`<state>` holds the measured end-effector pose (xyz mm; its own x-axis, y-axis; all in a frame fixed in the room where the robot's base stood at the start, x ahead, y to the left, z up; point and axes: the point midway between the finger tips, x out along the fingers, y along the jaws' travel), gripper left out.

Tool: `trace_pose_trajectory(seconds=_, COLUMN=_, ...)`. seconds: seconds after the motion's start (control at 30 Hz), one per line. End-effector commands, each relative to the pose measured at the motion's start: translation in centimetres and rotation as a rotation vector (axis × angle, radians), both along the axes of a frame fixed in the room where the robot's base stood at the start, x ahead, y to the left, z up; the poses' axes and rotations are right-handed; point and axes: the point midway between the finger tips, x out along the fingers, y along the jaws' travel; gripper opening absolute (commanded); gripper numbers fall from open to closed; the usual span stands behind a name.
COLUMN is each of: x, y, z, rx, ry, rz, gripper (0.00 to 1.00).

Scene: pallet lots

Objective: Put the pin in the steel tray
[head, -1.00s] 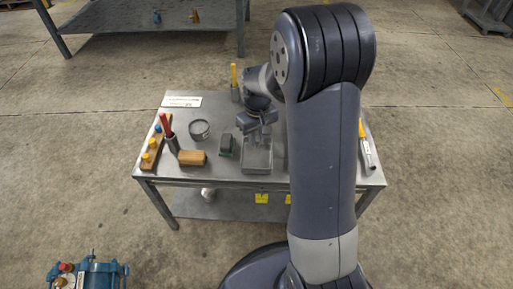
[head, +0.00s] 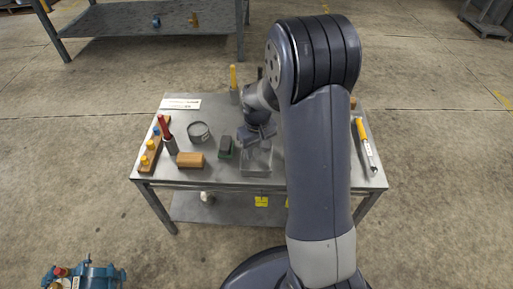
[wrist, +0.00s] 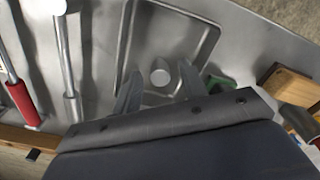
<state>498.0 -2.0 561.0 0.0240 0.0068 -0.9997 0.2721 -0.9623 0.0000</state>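The steel tray (head: 255,182) is a shallow grey rectangular tray at the front middle of the table, and it also shows in the wrist view (wrist: 207,45). The pin (wrist: 160,72) is a short pale grey cylinder with its round end showing, seen within the tray's outline. Its lower part is hidden, and I cannot tell whether it touches the tray floor. My gripper (wrist: 160,80) is over the tray. Its two fingers stand apart, one on each side of the pin, with gaps showing. In the head view my gripper (head: 261,140) is low over the tray's back part, its fingertips unclear.
Left of the tray are a green-and-grey block (head: 226,147), a wooden block (head: 190,160), a round grey dish (head: 199,131) and a wooden rack (head: 148,160) with knobs. A yellow-handled tool (head: 364,143) lies at the right edge. A red-handled tool (wrist: 20,103) shows in the wrist view.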

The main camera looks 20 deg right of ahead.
Motion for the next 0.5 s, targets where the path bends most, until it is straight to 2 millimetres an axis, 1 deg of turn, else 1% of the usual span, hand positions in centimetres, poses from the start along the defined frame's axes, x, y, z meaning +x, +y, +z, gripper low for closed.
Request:
trace_pose_trajectory(seconds=0.17, x=0.0, y=0.0, z=0.0, rx=0.0, ry=0.0, rz=0.0, gripper=0.41)
trace_pose_trajectory(seconds=0.27, x=0.0, y=0.0, z=0.5, rx=0.0, ry=-0.001, rz=0.0, gripper=0.41)
trace_pose_trajectory(seconds=0.37, x=0.0, y=0.0, z=1.7, rx=0.0, ry=-0.002, rz=0.0, gripper=0.41)
trace_pose_trajectory(seconds=0.5, x=0.0, y=0.0, z=4.7, rx=-0.001, ry=-0.005, rz=0.0, gripper=0.41)
